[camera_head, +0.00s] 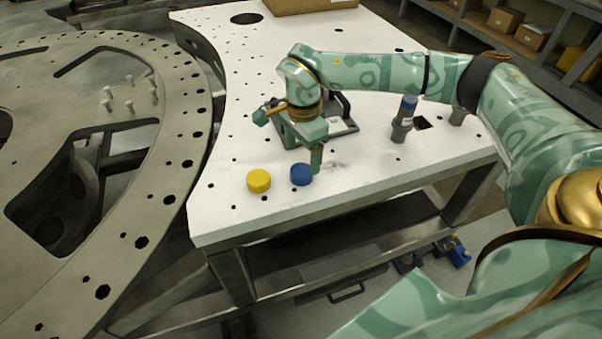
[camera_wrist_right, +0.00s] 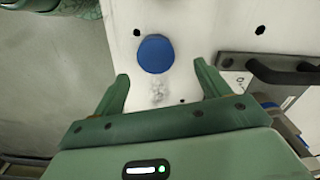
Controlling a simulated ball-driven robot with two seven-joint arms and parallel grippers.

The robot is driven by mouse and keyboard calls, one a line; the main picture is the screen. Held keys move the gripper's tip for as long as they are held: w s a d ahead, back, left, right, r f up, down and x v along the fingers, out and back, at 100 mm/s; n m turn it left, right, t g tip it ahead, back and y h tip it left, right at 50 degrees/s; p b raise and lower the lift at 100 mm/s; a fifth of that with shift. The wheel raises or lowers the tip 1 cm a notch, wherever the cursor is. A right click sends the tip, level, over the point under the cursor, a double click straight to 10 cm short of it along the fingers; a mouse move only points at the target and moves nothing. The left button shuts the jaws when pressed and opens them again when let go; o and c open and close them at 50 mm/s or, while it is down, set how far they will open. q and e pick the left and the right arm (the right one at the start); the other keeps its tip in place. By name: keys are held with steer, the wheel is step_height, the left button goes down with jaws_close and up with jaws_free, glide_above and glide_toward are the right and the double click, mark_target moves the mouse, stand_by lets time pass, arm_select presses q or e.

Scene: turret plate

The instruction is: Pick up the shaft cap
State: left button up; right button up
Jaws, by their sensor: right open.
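Two round caps stand on the white table (camera_head: 222,215) near its front edge: a blue cap (camera_head: 301,175) and, just left of it, a yellow cap (camera_head: 258,180). I cannot tell from looks alone which is the shaft cap. My right gripper (camera_head: 292,137) hangs over the table, pointing down, close behind the blue cap. In the wrist view my right gripper (camera_wrist_right: 160,76) is open and empty. The blue cap (camera_wrist_right: 155,54) shows there just beyond the fingertips, roughly centred between them and apart from both. My left gripper is not in view.
A dark fixture with a handle (camera_head: 345,107) stands close beside the right gripper; it also shows in the wrist view (camera_wrist_right: 275,72). A grey post with a blue top (camera_head: 404,118) stands to the right. A cardboard box (camera_head: 310,5) is at the back. The large turret plate (camera_head: 165,120) lies left.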

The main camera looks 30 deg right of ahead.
mark_target(301, 170)
steer(key=f, duration=0.4)
steer(key=shift+s+a+f+b, duration=0.2)
steer(key=shift+a+f+b, duration=0.15)
steer(key=shift+f, duration=0.05)
steer(key=c, duration=1)
